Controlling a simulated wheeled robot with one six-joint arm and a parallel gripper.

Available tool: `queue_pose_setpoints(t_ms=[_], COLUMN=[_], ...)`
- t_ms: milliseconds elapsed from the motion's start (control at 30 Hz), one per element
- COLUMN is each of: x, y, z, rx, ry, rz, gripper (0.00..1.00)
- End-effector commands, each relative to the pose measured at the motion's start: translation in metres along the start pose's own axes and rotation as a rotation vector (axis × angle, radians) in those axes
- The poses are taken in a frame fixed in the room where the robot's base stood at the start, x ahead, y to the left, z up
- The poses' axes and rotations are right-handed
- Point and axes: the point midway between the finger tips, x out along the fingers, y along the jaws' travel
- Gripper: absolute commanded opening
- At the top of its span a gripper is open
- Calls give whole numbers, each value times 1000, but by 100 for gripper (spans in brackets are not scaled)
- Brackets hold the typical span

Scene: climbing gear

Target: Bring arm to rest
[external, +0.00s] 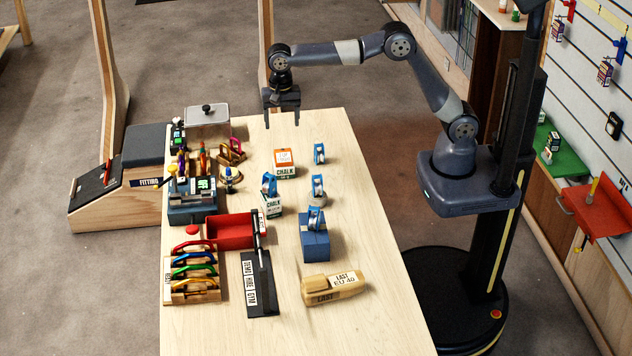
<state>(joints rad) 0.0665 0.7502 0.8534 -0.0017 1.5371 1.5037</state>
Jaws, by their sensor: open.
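My gripper (282,119) hangs at the end of my outstretched arm, fingers pointing down, above the far end of the wooden table (375,290). It is open, and nothing shows between its fingers. My arm reaches left from its base over the table. An orange-and-white chalk box (285,163) stands on the table in front of the gripper, apart from it. How high the gripper is above the table is hard to tell from this one view.
Blue pulleys (319,153) stand right of the chalk box. A red bin (230,232), a carabiner rack (192,290), a black sign (259,285) and a wooden foot last (335,290) sit nearer. A grey-lidded box (207,116) is left of my gripper.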

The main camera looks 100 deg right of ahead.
Motion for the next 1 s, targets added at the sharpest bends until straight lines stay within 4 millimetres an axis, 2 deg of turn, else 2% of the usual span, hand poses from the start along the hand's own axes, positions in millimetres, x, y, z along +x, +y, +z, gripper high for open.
queue_pose_setpoints(t_ms=[233,367,467,1000], x=[1,10,24,127], y=[0,0,1,1], z=[0,0,0,0], rx=[0,0,0,0], ry=[0,0,0,0], rz=[1,4,5,1], gripper=[70,70,70,70])
